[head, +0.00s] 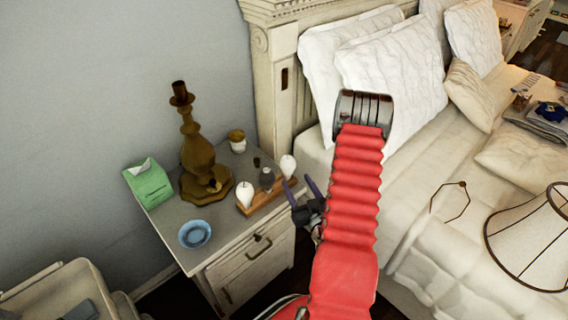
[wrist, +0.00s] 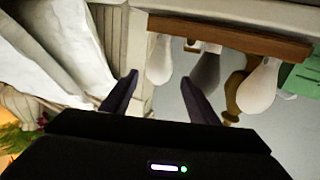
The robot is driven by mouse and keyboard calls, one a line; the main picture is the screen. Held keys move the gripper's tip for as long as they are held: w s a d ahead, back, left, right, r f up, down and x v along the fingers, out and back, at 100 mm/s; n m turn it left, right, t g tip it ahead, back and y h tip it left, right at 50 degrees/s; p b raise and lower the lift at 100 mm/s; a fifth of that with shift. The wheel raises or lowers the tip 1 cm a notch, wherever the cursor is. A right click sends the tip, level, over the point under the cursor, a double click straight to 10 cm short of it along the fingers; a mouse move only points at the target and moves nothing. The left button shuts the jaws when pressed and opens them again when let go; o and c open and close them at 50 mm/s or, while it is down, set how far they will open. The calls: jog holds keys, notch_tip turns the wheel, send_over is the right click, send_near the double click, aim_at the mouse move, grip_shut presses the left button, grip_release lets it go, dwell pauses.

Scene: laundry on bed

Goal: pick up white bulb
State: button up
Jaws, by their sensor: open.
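Two white bulbs and a grey bulb (head: 267,179) stand in a row on a wooden block (head: 262,203) on the nightstand (head: 222,232). One white bulb (head: 288,165) is at the block's right end, and the other white bulb (head: 245,193) is at its left end. My gripper (head: 298,183) is open and empty beside the block's right end. In the wrist view, which looks upside down, the right-end bulb (wrist: 159,58) appears between and beyond my fingertips (wrist: 160,80). The grey bulb (wrist: 205,72) is behind the right finger, and the other white bulb (wrist: 257,90) is farther right.
A brass lamp base (head: 197,155), a green tissue box (head: 150,184), a blue bowl (head: 195,234) and a small cup (head: 237,140) share the nightstand. The bed (head: 420,210) is to the right, with a lampshade (head: 535,240) on it.

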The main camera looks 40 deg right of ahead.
aim_at(290, 170)
jog(key=shift+w+a+f, duration=0.1)
jog(key=shift+w, duration=0.1)
dwell(0.3)
jog(key=x, duration=0.8)
jog(key=shift+w+d, duration=0.2)
jog(key=shift+w, duration=0.05)
jog(key=shift+r+x, duration=0.2)
jog(key=shift+x, duration=1.1)
jog(key=shift+r+x, duration=0.25)
jog(key=shift+x, duration=1.05)
jog(key=shift+d, duration=0.15)
jog(key=shift+c, duration=0.3)
